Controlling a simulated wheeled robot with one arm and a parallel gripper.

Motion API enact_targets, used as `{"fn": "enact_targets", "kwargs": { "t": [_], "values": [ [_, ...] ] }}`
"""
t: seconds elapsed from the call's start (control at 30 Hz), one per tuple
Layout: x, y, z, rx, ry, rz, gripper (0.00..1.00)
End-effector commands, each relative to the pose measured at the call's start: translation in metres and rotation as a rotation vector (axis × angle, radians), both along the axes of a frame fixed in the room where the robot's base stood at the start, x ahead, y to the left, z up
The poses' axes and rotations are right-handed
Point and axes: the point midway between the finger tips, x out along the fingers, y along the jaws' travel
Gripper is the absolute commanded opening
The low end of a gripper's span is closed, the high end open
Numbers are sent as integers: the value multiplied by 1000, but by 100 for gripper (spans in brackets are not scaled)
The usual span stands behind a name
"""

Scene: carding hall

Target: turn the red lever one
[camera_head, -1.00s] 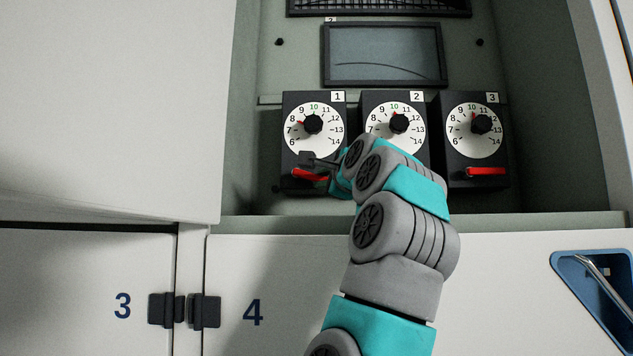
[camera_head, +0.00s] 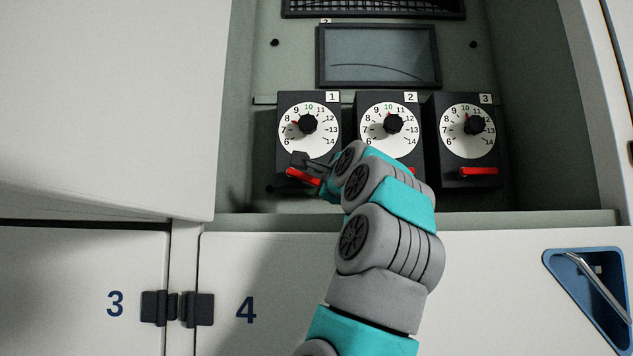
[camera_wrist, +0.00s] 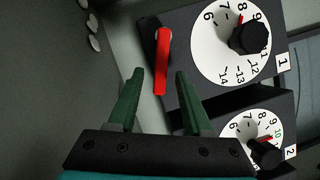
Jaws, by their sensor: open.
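Red lever one (camera_head: 301,175) sits low on the black box marked 1, under its white dial (camera_head: 294,139). It tilts down to the right, and its right end is partly hidden by my gripper (camera_head: 313,170). In the wrist view, the red lever (camera_wrist: 162,58) stands nearly upright in the picture. Its free end shows between the two green fingers of my gripper (camera_wrist: 159,72). The fingers are apart, one on each side of the lever in the picture. I cannot tell whether they touch it.
Box 2 (camera_head: 410,98) stands right beside box 1, its lever mostly hidden by my arm. Box 3 has a level red lever (camera_head: 479,171). A dark screen (camera_head: 378,54) is above. The recess has a front ledge (camera_head: 480,219) and side walls.

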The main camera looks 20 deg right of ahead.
Motion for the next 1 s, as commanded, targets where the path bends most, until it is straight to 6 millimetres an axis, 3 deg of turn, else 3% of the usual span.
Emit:
{"fn": "enact_targets", "kwargs": {
  "t": [0.37, 0.8, 1.0],
  "values": [
    [-15, -1, -1, 1, -5, -2, 50],
    [-71, -3, -12, 0, -4, 1, 50],
    [-77, -4, -12, 0, 2, 1, 50]
  ]
}}
